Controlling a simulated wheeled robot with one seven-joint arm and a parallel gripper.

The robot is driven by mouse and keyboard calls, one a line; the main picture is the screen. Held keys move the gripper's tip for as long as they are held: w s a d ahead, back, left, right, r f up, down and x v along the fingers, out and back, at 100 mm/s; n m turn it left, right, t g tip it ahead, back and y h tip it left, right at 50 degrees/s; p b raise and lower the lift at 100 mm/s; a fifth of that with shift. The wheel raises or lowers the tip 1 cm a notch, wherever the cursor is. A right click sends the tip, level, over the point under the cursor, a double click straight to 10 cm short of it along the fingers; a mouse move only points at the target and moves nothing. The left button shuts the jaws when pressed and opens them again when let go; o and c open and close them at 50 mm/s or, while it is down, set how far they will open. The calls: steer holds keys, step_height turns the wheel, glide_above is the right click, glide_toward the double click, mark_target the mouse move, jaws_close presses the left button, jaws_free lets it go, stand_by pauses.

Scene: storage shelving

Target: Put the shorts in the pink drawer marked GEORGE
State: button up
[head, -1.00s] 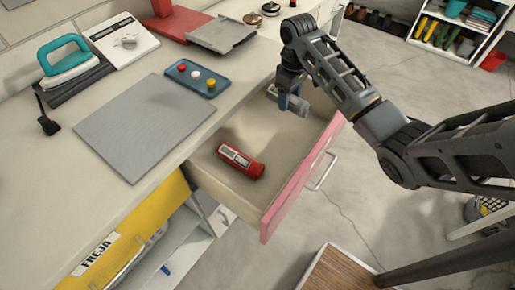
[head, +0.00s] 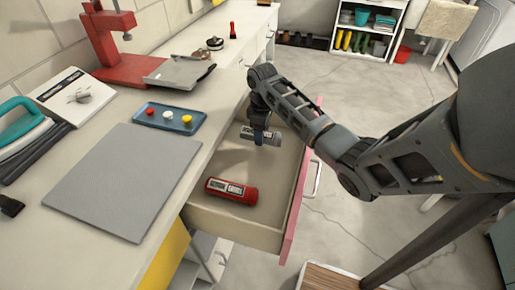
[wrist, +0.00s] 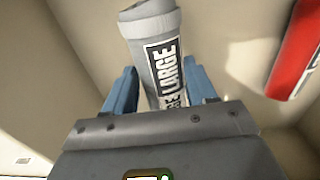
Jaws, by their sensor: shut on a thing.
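My gripper (head: 262,136) is shut on a grey rolled garment (head: 246,130), and its blue fingers sit on both sides of the roll. In the wrist view the roll (wrist: 152,35) has a black and white label reading "LARGE"; I cannot tell from its shape that it is shorts. The roll is over or inside the far part of the open pink-fronted drawer (head: 296,200). A red roll (head: 231,190) with a label lies in the near part of the drawer, and it also shows in the wrist view (wrist: 296,50). The drawer's name is not visible.
The counter (head: 150,237) left of the drawer holds a grey mat (head: 125,180), a blue tray (head: 168,118) with coloured knobs, a metal plate (head: 180,73) and an iron (head: 18,135). A yellow drawer front (head: 167,258) is below the counter. A wooden-topped piece (head: 325,278) stands on the floor.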

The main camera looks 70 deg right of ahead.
mark_target(261, 149)
steer(key=shift+f, duration=2.45)
steer(key=shift+f, duration=0.15)
steer(key=o, duration=1.1)
steer(key=shift+o, duration=0.2)
step_height(261, 149, up, 12)
steer(key=shift+r, duration=0.2)
